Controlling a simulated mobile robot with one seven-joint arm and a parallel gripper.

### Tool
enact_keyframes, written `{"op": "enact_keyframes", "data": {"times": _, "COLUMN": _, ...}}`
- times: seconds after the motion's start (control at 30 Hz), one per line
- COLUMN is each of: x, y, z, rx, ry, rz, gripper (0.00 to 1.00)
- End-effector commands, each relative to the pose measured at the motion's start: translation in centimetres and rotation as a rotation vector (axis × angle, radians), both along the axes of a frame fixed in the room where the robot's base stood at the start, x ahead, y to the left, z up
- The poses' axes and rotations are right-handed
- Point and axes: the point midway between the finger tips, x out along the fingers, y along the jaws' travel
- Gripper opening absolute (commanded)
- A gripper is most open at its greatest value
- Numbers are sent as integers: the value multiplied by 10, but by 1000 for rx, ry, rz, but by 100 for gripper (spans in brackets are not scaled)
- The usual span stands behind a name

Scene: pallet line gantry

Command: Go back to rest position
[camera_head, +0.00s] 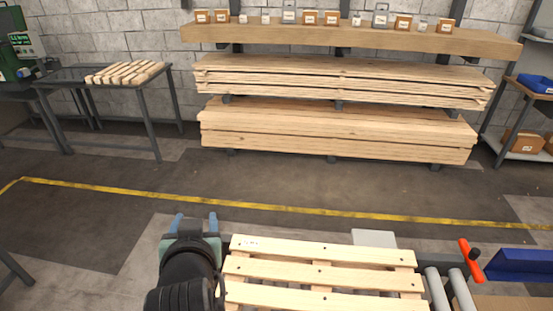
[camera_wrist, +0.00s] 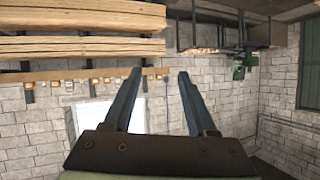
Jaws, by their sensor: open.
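My gripper (camera_head: 195,222) shows at the lower left of the head view, just left of a wooden pallet (camera_head: 318,262). Its two blue-grey fingers point up and away from me, spread apart. In the wrist view my gripper (camera_wrist: 160,78) is open, with nothing between the fingers but the block wall (camera_wrist: 235,107) far behind. The wrist view looks toward that wall and the stacked planks, which appear upside down.
The slatted pallet lies close beside my arm, by rollers (camera_head: 447,290) and an orange-red handle (camera_head: 469,258). Plank stacks (camera_head: 335,135) fill the rack at the back. A table (camera_head: 110,82) holding wooden pieces stands back left. The floor beyond the yellow line (camera_head: 270,206) is clear.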

Motion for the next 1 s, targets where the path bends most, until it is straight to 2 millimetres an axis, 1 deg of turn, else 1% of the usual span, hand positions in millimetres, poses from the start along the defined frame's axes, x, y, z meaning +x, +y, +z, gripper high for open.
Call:
{"op": "enact_keyframes", "data": {"times": 0.03, "x": 10, "y": -12, "z": 40, "rx": 19, "ry": -105, "rz": -20, "gripper": 57}}
{"op": "enact_keyframes", "data": {"times": 0.07, "x": 13, "y": -19, "z": 63, "rx": 28, "ry": -164, "rz": -32, "gripper": 57}}
{"op": "enact_keyframes", "data": {"times": 0.1, "x": 16, "y": -29, "z": 92, "rx": 38, "ry": -244, "rz": -46, "gripper": 57}}
{"op": "enact_keyframes", "data": {"times": 0.13, "x": 17, "y": -37, "z": 113, "rx": 44, "ry": -303, "rz": -58, "gripper": 57}}
{"op": "enact_keyframes", "data": {"times": 0.17, "x": 17, "y": -44, "z": 136, "rx": 50, "ry": -363, "rz": -71, "gripper": 57}}
{"op": "enact_keyframes", "data": {"times": 0.2, "x": 15, "y": -54, "z": 164, "rx": 56, "ry": -442, "rz": -86, "gripper": 57}}
{"op": "enact_keyframes", "data": {"times": 0.23, "x": 12, "y": -63, "z": 186, "rx": 59, "ry": -502, "rz": -98, "gripper": 57}}
{"op": "enact_keyframes", "data": {"times": 0.27, "x": 8, "y": -71, "z": 207, "rx": 62, "ry": -562, "rz": -113, "gripper": 57}}
{"op": "enact_keyframes", "data": {"times": 0.3, "x": 1, "y": -82, "z": 235, "rx": 65, "ry": -642, "rz": -130, "gripper": 57}}
{"op": "enact_keyframes", "data": {"times": 0.33, "x": -6, "y": -90, "z": 255, "rx": 65, "ry": -702, "rz": -144, "gripper": 57}}
{"op": "enact_keyframes", "data": {"times": 0.37, "x": -14, "y": -99, "z": 276, "rx": 66, "ry": -764, "rz": -157, "gripper": 57}}
{"op": "enact_keyframes", "data": {"times": 0.4, "x": -25, "y": -109, "z": 301, "rx": 65, "ry": -841, "rz": -176, "gripper": 57}}
{"op": "enact_keyframes", "data": {"times": 0.47, "x": -44, "y": -123, "z": 334, "rx": 60, "ry": -950, "rz": -204, "gripper": 57}}
{"op": "enact_keyframes", "data": {"times": 0.5, "x": -57, "y": -131, "z": 352, "rx": 57, "ry": -1015, "rz": -219, "gripper": 57}}
{"op": "enact_keyframes", "data": {"times": 0.6, "x": -87, "y": -147, "z": 388, "rx": 46, "ry": -1149, "rz": -253, "gripper": 57}}
{"op": "enact_keyframes", "data": {"times": 0.7, "x": -108, "y": -155, "z": 409, "rx": 38, "ry": -1232, "rz": -275, "gripper": 57}}
{"op": "enact_keyframes", "data": {"times": 0.83, "x": -119, "y": -160, "z": 419, "rx": 32, "ry": -1276, "rz": -286, "gripper": 57}}
{"op": "enact_keyframes", "data": {"times": 1.0, "x": -119, "y": -160, "z": 419, "rx": 33, "ry": -1277, "rz": -286, "gripper": 57}}
